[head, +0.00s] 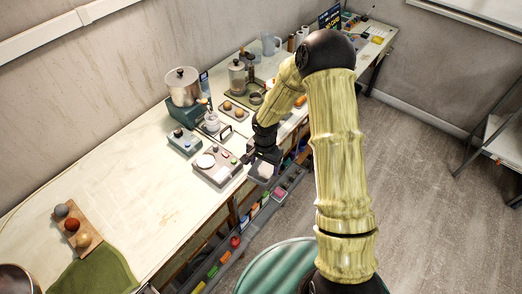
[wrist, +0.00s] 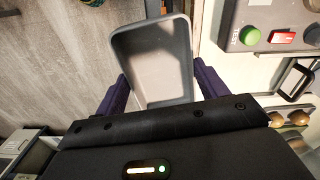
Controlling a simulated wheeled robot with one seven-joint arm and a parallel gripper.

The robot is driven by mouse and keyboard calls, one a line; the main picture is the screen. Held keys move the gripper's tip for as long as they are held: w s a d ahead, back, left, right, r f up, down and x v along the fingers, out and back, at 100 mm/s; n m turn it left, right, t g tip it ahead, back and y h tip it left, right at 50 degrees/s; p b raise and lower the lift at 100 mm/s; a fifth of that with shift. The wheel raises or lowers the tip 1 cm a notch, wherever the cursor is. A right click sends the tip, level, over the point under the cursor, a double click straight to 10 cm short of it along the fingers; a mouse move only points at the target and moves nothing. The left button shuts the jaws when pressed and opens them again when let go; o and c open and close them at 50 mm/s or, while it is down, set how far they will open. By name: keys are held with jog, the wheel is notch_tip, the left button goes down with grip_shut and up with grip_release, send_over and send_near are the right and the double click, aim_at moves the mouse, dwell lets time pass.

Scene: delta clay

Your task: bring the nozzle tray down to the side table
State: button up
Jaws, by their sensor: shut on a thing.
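My gripper (wrist: 162,88) is shut on a shallow grey tray, the nozzle tray (wrist: 153,50), with one purple finger along each side. The tray looks empty in the wrist view; its near end is hidden by my gripper. In the head view, my gripper (head: 262,158) holds the tray (head: 264,171) just off the front edge of the long workbench, above the coloured bins. A pale-topped table (head: 503,130) stands at the right edge, partly cut off; I cannot tell if it is the side table.
A green ribbed round thing (head: 275,268) stands at the bottom. Open floor (head: 415,170) lies to the right.

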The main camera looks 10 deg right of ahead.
jog(key=s+d+f+n, duration=0.2)
jog(key=f, duration=0.5)
jog(key=s+d+f+n+b, duration=0.1)
jog(key=d+f+n, duration=0.1)
jog(key=f, duration=0.6)
jog(key=s+d+f+n+b, duration=0.1)
jog(key=s+d+f+n, duration=0.1)
jog(key=f, duration=0.5)
jog(key=shift+s+d+f+n, duration=0.2)
jog(key=shift+s+d+n, duration=0.15)
jog(key=shift+d+n, duration=0.35)
jog(key=shift+d, duration=0.15)
